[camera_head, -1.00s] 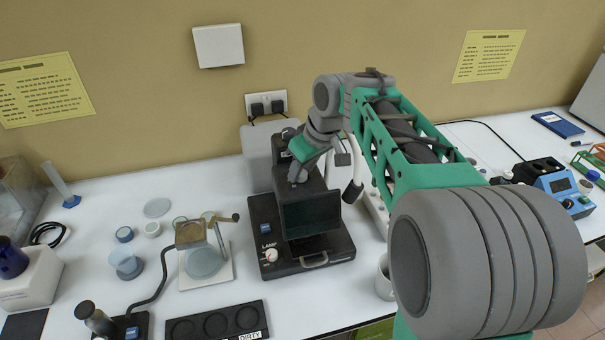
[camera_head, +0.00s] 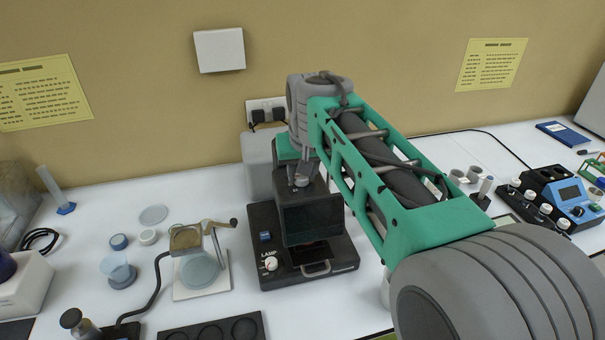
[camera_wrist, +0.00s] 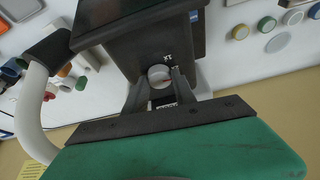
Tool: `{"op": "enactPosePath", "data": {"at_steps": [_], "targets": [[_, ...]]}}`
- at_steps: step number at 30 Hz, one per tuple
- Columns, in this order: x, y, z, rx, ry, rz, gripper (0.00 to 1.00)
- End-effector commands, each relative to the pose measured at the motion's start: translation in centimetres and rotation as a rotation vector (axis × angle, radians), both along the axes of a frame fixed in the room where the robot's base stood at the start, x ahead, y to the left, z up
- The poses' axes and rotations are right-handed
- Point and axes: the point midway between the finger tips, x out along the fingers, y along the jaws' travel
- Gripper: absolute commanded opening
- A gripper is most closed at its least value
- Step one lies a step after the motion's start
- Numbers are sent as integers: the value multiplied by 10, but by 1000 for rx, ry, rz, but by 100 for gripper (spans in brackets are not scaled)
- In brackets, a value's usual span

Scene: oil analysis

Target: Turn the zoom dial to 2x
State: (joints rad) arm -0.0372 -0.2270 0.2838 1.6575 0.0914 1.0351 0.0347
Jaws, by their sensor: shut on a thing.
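The zoom dial (camera_wrist: 158,75) is a small light-grey knob with a reddish mark, on the dark instrument. A short white label beside it looks like "1X" upside down. My gripper (camera_wrist: 161,88) is shut on the dial, one finger on each side. In the head view my gripper (camera_head: 300,181) is at the top of the black instrument (camera_head: 314,218) with a dark screen, and it hides the dial there. A second small label at the dial's near side is too small to read.
The instrument's base has a white LAMP knob (camera_head: 270,264) and a blue button. A weighing-type stand (camera_head: 200,270) is to its left, with small dishes around. A blue-and-black control box (camera_head: 567,200) is at right.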

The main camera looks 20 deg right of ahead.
Motion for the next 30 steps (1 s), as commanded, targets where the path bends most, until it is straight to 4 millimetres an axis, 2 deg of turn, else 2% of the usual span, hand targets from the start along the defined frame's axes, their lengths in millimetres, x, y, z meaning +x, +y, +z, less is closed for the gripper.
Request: {"op": "enactPosePath", "data": {"at_steps": [10, 11, 18, 26, 30], "targets": [[0, 0, 1, 0, -1, -2, 0], [0, 0, 1, 0, -1, -2, 33], [0, 0, 0, 0, 0, -2, 52], [0, 0, 1, 0, -1, -2, 53], [-6, 1, 18, -1, -5, -2, 53]]}}
